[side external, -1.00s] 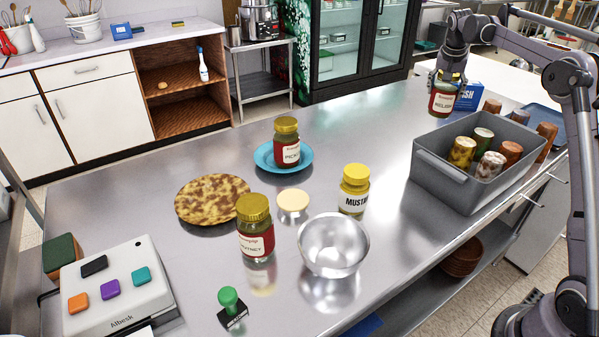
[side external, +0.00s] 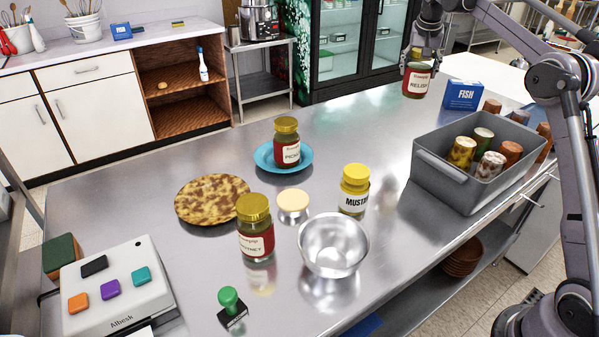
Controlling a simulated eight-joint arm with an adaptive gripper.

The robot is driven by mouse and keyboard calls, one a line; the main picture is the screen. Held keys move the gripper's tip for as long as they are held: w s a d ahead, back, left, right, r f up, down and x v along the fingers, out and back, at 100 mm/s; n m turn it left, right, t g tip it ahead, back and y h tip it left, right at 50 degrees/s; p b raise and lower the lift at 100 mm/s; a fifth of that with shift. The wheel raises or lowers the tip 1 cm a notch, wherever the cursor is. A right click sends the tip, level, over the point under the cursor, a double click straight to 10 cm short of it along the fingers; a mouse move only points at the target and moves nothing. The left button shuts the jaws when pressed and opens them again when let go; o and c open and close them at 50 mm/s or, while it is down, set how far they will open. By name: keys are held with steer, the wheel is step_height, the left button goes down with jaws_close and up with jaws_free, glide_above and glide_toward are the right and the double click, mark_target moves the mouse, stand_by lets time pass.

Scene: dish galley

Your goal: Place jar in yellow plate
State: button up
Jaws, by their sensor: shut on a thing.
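My gripper (side external: 419,58) is shut on the relish jar (side external: 418,80), which has a red and white label. It holds the jar upright above the far right part of the steel counter. A flat, round, mottled yellow-brown plate (side external: 212,199) lies empty on the counter at left centre, well to the left of my gripper. A blue plate (side external: 265,160) holds a pickle jar (side external: 287,143). A chutney jar (side external: 256,232) with a gold lid and a mustard jar (side external: 354,190) with a yellow lid stand on the counter.
A grey bin (side external: 440,176) of several cans is at right, with a blue fish box (side external: 463,95) behind. The back middle counter is clear.

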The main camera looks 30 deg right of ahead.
steer(key=w+a+n+y, duration=0.1)
steer(key=w+a+n, duration=0.15)
steer(key=a, duration=0.45)
steer(key=w+a+n, duration=0.1)
steer(key=w+a, duration=0.2)
steer(key=a, duration=0.5)
steer(key=a+n+t+y, duration=0.25)
steer(key=a+n, duration=0.55)
steer(key=a, duration=2.7)
steer(key=shift+g+y, duration=0.25)
steer(key=shift+g, duration=0.1)
steer(key=shift+w+a+f, duration=0.1)
steer(key=shift+a+f, duration=1.85)
steer(key=shift+f, duration=0.7)
steer(key=shift+w+a+f, duration=0.15)
steer(key=shift+a+f, duration=1.8)
steer(key=shift+f, duration=0.75)
steer(key=shift+w+a+f, duration=0.1)
steer(key=shift+a+f, duration=1.85)
steer(key=shift+f, duration=0.7)
steer(key=shift+f, duration=0.15)
steer(key=o, duration=1.6)
steer(key=shift+o, duration=0.2)
